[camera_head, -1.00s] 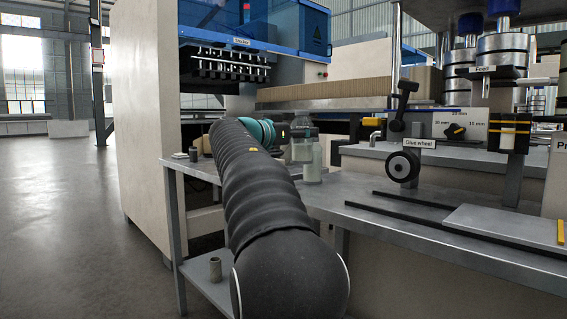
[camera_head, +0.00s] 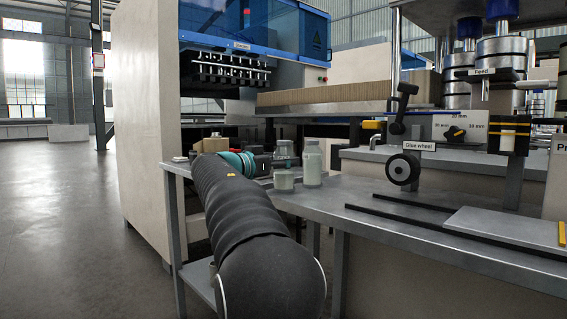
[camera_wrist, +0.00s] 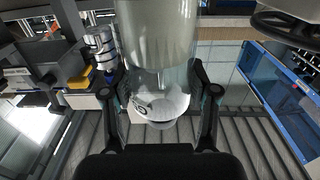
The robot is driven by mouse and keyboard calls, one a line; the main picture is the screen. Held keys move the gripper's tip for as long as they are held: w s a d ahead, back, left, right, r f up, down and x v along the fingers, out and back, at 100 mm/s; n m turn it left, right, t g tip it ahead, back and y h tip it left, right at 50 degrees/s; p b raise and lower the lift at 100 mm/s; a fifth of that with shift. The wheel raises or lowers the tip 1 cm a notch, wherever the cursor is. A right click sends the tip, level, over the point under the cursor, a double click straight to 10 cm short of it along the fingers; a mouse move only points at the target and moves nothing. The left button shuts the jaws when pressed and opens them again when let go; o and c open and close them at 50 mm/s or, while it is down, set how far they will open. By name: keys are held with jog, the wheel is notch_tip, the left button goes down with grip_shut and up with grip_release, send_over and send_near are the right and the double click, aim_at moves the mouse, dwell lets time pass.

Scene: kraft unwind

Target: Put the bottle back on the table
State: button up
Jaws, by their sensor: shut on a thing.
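My gripper (camera_head: 264,164) is shut on a clear bottle (camera_head: 284,152) with pale contents in its lower part. The bottle looks upright in the head view, its base low over or on the metal table (camera_head: 335,197); I cannot tell whether it touches. In the wrist view the bottle (camera_wrist: 158,62) stands between the two fingers (camera_wrist: 162,92), with its pale contents at the top of the picture and its clear part below. A second bottle (camera_head: 313,164), filled with white, stands upright just right of the held one.
The glue wheel (camera_head: 404,169) and its lever stand to the right of the bottles. Dark rails (camera_head: 400,220) cross the table's right part. A small brown box (camera_head: 211,145) sits left of my gripper. The table front between bottles and rails looks clear.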

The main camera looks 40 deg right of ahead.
jog(key=shift+f, duration=0.1)
jog(key=o, duration=1.6)
jog(key=shift+c, duration=0.2)
jog(key=shift+r, duration=0.2)
jog(key=shift+a+f, duration=0.1)
jog(key=shift+a, duration=0.25)
jog(key=s+a, duration=0.1)
jog(key=a, duration=1)
jog(key=shift+a+b, duration=0.15)
jog(key=shift+b, duration=0.3)
